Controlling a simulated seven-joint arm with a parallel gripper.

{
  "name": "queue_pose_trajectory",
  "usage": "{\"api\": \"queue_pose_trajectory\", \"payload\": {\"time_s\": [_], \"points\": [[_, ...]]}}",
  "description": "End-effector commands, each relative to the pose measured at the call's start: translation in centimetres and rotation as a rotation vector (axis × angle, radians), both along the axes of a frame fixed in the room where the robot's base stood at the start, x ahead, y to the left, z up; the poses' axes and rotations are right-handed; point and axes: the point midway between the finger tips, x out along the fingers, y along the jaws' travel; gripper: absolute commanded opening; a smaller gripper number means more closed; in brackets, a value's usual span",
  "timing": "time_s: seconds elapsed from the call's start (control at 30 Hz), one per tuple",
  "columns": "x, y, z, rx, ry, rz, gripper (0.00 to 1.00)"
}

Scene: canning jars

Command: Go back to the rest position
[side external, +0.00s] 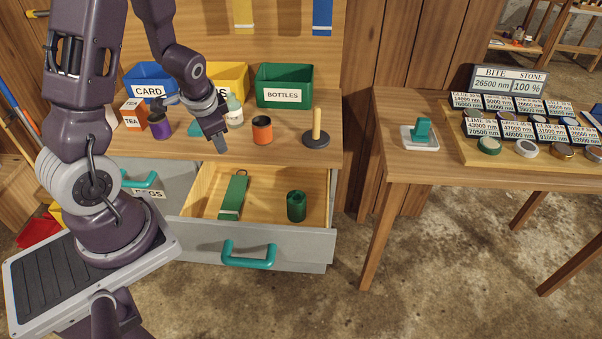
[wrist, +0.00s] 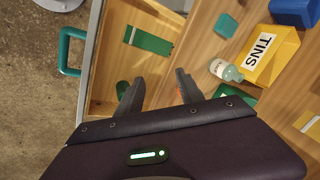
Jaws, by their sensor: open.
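My gripper (side external: 221,145) is open and empty, low over the front part of the workbench, left of an orange can (side external: 262,131). In the wrist view its two fingers (wrist: 159,78) stand apart with nothing between them. Below is an open drawer (side external: 205,190) with a teal handle (side external: 249,255). In it lie a green strip with a pale end (side external: 234,195) and a dark green cylinder (side external: 296,206). The wrist view also shows the strip (wrist: 150,40); the cylinder (wrist: 122,88) is partly hidden by the left finger.
On the bench stand a pale bottle (side external: 234,110), a purple jar (side external: 159,126), a TEA box (side external: 132,114) and a post on a dark base (side external: 316,138). Behind are a blue CARD bin (side external: 150,80), a yellow bin (wrist: 272,52) and a green BOTTLES bin (side external: 284,88). A separate table (side external: 400,165) stands right.

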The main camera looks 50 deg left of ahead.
Motion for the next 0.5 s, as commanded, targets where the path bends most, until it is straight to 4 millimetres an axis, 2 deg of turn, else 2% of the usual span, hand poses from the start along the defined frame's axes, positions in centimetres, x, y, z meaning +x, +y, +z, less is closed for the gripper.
{"api": "queue_pose_trajectory", "payload": {"time_s": [0.03, 0.1, 0.17, 0.23, 0.33, 0.4, 0.5], "points": [[1.2, -2.3, 3.4, -0.035, -0.07, 0.019, 0.44], [1.5, -6.0, 7.8, -0.103, -0.14, 0.051, 0.44], [0.7, -9.4, 11.4, -0.164, -0.19, 0.068, 0.44], [-1.2, -13.2, 15.1, -0.232, -0.238, 0.076, 0.44], [-5.1, -17.6, 18.7, -0.309, -0.28, 0.074, 0.44], [-7.8, -19.6, 20.1, -0.345, -0.294, 0.07, 0.44], [-10.6, -21.2, 20.8, -0.373, -0.299, 0.067, 0.44]]}}
